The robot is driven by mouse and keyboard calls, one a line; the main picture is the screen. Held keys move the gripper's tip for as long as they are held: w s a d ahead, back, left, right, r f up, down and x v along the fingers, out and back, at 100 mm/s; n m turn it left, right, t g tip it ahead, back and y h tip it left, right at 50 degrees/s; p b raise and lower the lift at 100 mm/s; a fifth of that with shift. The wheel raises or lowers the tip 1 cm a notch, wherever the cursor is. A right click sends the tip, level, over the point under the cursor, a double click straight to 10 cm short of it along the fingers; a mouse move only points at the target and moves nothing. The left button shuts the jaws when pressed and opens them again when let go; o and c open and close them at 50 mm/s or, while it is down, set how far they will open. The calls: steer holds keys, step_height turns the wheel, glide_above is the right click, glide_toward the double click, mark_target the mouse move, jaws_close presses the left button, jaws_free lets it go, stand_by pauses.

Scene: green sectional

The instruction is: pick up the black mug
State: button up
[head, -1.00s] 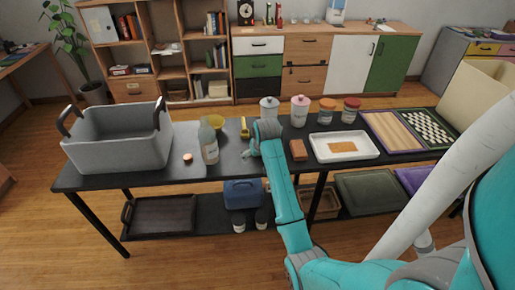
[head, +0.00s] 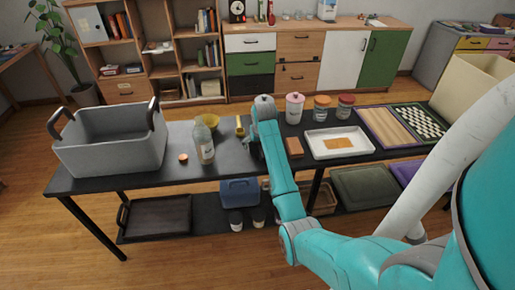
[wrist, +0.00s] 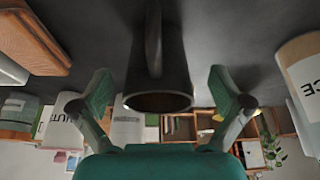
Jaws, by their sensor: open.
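The black mug (wrist: 176,60) stands on the dark tabletop in the wrist view, which shows the scene upside down. Its handle (wrist: 153,40) faces the camera and its rim points down in the picture. My gripper (wrist: 160,88) is open, with one teal finger on each side of the mug's rim end. I see gaps between the fingers and the mug. In the head view my gripper (head: 252,148) is low over the black table (head: 230,165), mostly behind my arm. I cannot make out the mug there.
A brown block (head: 294,147) and white tray (head: 340,143) lie right of my arm. A pink-lidded canister (head: 295,108) and jars stand behind. A bottle (head: 203,142), yellow bowl (head: 210,118) and grey bin (head: 110,142) are to the left.

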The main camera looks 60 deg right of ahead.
mark_target(257, 147)
steer(key=shift+x, duration=1.95)
steer(key=shift+s+d, duration=0.1)
steer(key=c, duration=1.6)
